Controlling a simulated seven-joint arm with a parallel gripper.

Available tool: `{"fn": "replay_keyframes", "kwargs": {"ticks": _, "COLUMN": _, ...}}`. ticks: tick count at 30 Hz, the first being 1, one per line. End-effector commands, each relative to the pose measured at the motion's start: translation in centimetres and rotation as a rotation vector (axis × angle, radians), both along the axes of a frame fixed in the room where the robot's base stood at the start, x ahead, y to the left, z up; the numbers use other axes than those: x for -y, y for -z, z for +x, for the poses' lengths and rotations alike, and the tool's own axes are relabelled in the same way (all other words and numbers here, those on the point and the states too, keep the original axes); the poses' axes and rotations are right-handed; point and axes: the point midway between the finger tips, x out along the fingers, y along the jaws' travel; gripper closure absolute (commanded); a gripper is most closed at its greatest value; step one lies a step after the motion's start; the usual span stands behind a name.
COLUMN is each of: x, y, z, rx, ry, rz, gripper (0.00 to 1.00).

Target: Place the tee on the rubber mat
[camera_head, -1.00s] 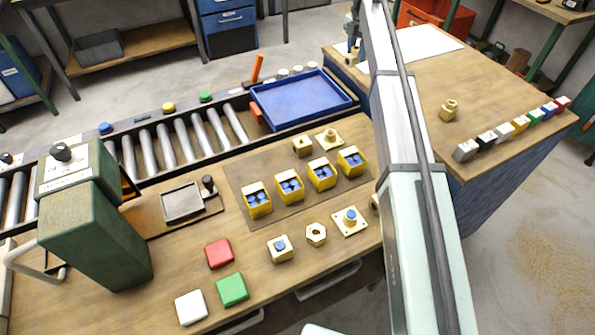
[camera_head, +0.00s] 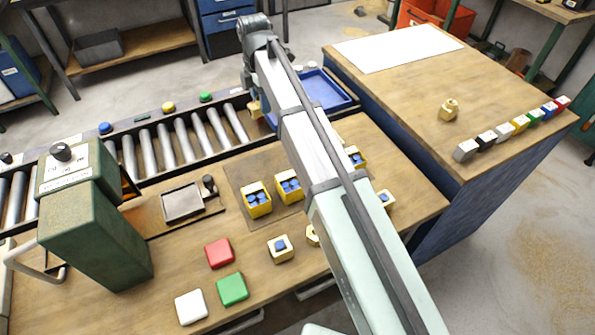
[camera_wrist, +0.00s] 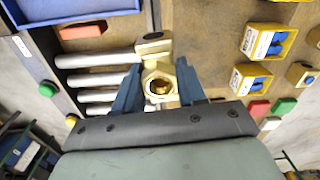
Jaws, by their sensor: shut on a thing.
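My gripper (camera_wrist: 158,72) is shut on a brass-coloured fitting, which I take to be the tee (camera_wrist: 155,63). A round opening faces the wrist camera, and the far end of the fitting shows beyond the fingers. In the head view my gripper (camera_head: 252,92) is at the left edge of the blue tray by the rollers, with the tee (camera_head: 255,109) under it. A darker flat mat (camera_head: 236,178), probably the rubber mat, lies on the bench. Yellow boxes stand on it, and my arm hides its right part.
Yellow boxes (camera_head: 257,203) with blue contents stand on the mat. The roller conveyor (camera_head: 182,142) and blue tray (camera_head: 328,90) lie behind. A green machine (camera_head: 95,225) stands left. Red (camera_head: 219,253), green (camera_head: 232,289) and white (camera_head: 191,307) blocks sit in front.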

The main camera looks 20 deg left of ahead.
Motion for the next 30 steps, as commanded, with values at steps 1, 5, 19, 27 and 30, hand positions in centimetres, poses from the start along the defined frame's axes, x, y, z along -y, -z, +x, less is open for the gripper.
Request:
{"fn": "replay_keyframes", "kwargs": {"ticks": 1, "x": 0.3, "y": 0.2, "z": -1.0, "rx": 0.001, "ry": 0.058, "rz": 0.0, "gripper": 1.0}}
{"fn": "replay_keyframes", "kwargs": {"ticks": 5, "x": 0.8, "y": 0.5, "z": -2.4, "rx": 0.002, "ry": 0.228, "rz": -0.001, "gripper": 1.0}}
{"fn": "replay_keyframes", "kwargs": {"ticks": 19, "x": 3.2, "y": 1.4, "z": -5.0, "rx": 0.007, "ry": 0.865, "rz": -0.004, "gripper": 1.0}}
{"fn": "replay_keyframes", "kwargs": {"ticks": 27, "x": 4.1, "y": 1.7, "z": -6.0, "rx": 0.01, "ry": 1.232, "rz": -0.004, "gripper": 1.0}}
{"fn": "replay_keyframes", "kwargs": {"ticks": 30, "x": 4.4, "y": 1.8, "z": -6.3, "rx": 0.01, "ry": 1.368, "rz": -0.005, "gripper": 1.0}}
